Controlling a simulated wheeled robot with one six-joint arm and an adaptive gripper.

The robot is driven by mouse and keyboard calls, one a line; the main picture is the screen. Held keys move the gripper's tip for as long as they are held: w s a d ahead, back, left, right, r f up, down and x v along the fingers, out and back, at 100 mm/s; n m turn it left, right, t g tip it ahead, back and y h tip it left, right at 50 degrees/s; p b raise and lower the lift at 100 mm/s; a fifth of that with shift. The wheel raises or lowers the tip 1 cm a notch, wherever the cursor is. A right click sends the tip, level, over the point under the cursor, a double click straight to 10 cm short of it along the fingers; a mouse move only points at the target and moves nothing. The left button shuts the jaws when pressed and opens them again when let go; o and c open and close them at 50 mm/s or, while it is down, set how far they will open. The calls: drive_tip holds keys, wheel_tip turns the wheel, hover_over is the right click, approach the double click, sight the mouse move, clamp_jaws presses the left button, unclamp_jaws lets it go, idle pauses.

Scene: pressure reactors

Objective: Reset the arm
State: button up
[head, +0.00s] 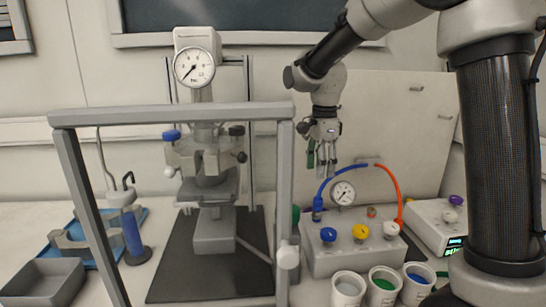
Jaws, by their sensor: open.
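My gripper (322,160) hangs from my arm in the upper right middle of the head view, fingers pointing down. It is open, and I see nothing between its fingers. It is above and slightly left of the box with the gauge and colored knobs, apart from it as far as I can tell. My arm comes in from the upper right. The pressure reactor (208,165), with a round gauge on top, stands left of the gripper behind a grey frame (170,115).
The valve box (340,258) carries a blue and an orange hose. Several cups (348,288) stand at the front right. A white device with a display (437,228) is behind my arm. A grey tray (42,283) and a blue cylinder (132,235) are at left.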

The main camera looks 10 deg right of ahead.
drive_tip(key=s+d+r+n+t, duration=0.1)
drive_tip(key=s+d+n, duration=0.4)
drive_tip(key=s, duration=0.4)
drive_tip(key=s+d+r+n+t, duration=0.2)
drive_tip(key=s+d+n, duration=0.3)
drive_tip(key=s, duration=0.4)
drive_tip(key=s+d+r+n+t, duration=0.1)
drive_tip(key=s+d+n, duration=0.4)
drive_tip(key=s, duration=0.4)
drive_tip(key=shift+r+n, duration=0.4)
drive_tip(key=shift+n, duration=0.2)
